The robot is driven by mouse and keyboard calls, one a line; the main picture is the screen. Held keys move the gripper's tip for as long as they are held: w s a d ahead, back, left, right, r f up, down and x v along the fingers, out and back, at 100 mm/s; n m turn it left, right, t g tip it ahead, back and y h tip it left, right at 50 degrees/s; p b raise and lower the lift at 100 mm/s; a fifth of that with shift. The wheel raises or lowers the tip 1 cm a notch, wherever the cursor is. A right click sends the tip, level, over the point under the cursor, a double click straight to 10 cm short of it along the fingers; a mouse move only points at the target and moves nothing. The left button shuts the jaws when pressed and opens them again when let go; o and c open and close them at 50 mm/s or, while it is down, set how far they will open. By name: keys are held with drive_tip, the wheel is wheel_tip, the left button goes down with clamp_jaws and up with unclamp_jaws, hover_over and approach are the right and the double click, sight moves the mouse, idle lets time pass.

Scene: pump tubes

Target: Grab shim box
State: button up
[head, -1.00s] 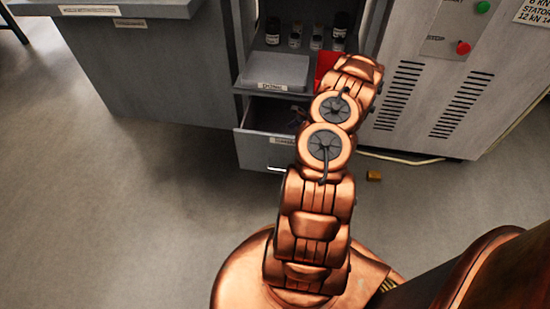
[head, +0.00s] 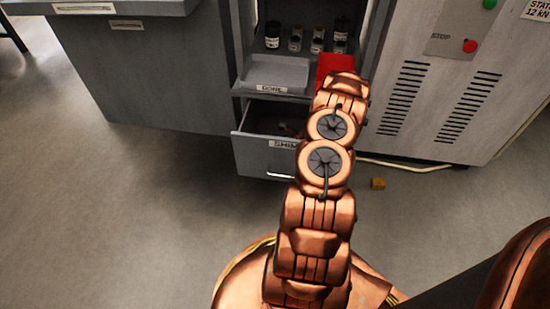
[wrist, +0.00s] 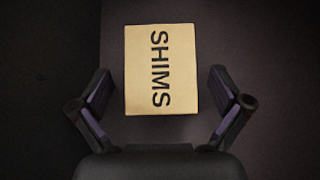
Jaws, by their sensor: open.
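The shim box (wrist: 145,70) is a tan block with "SHIMS" in black letters, seen from above in the wrist view on a dark surface. My gripper (wrist: 162,90) is open, with one finger left of the box's near part and one right of it. In the head view a grey drawer (head: 262,158) with a partly covered label starting "SHIM" stands open. My arm covers its right part. The box cannot be made out there; a small dark shape inside is unclear.
Above the drawer, a shelf holds a grey tray (head: 275,74), a red object (head: 335,66) and several small bottles (head: 296,42). A vented cabinet (head: 440,85) stands right. A small yellow-brown block (head: 377,183) lies on the floor near a cable. The floor at left is clear.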

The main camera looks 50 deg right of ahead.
drive_tip(key=shift+x, duration=1.05)
drive_tip(key=c, duration=1.4)
